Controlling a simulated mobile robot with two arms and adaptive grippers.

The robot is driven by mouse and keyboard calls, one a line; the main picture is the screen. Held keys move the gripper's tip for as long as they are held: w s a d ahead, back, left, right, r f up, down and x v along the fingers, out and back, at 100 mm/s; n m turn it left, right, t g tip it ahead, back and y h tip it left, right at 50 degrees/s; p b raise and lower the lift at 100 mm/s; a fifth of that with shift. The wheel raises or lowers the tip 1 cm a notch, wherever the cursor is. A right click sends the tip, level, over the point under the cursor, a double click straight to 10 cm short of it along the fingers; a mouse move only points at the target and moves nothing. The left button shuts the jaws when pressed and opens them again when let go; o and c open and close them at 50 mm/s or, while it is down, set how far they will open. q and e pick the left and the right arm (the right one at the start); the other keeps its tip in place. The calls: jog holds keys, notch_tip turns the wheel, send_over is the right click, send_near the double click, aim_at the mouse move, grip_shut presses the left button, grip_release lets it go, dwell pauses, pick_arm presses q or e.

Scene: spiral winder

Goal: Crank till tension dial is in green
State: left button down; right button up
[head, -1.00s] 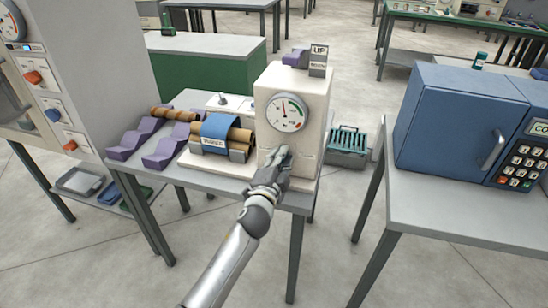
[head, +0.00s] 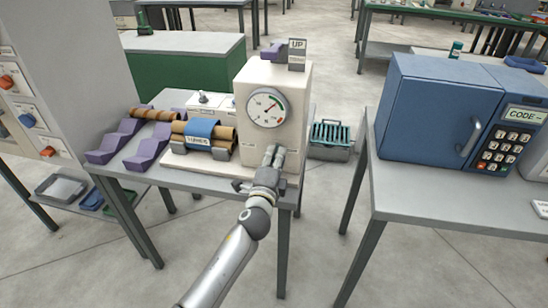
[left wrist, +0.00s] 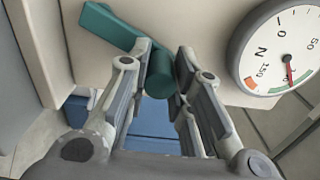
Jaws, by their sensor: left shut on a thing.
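The winder's cream housing (head: 290,85) stands on a grey table. Its round tension dial (head: 267,107) has a needle pointing to the upper right in the head view. My left gripper (head: 274,155) is at the housing's front below the dial. In the left wrist view its fingers are around the teal crank handle (left wrist: 160,75), joined to a teal crank arm (left wrist: 108,27). My arm hides the crank in the head view.
A roll with a blue band (head: 202,129) lies left of the housing, beside purple cradles (head: 150,150). A teal-topped crate (head: 330,140) is right of it. A blue cabinet with a keypad (head: 435,110) stands on the right table. Floor shows between the tables.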

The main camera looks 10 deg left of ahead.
pick_arm(q)
jog(key=c, duration=1.3)
grip_release()
jog(key=s, duration=1.2)
jog(key=shift+a, duration=0.2)
jog(key=s+a+f+n+g, duration=0.1)
jog(key=s+f+n+g, duration=0.2)
jog(key=f, duration=0.9)
jog(key=s+a+f+n+g, duration=0.1)
jog(key=s+a+f+g, duration=0.3)
jog(key=f, duration=0.9)
jog(key=s+d+f+n+g, duration=0.1)
jog(key=s+f+n+g, duration=0.3)
jog(key=f, duration=0.8)
jog(key=s+a+f+n+g, duration=0.2)
jog(key=s+f, duration=0.4)
jog(key=s, duration=0.6)
jog(key=s+a+f+n+g, duration=0.2)
jog(key=s+f, duration=0.5)
jog(key=s, duration=0.5)
jog(key=s+a+f+n+g, duration=0.2)
jog(key=s+a+f+n, duration=0.2)
jog(key=s+f, duration=0.3)
jog(key=shift+s+n+y, duration=0.3)
jog(key=shift+s, duration=2.6)
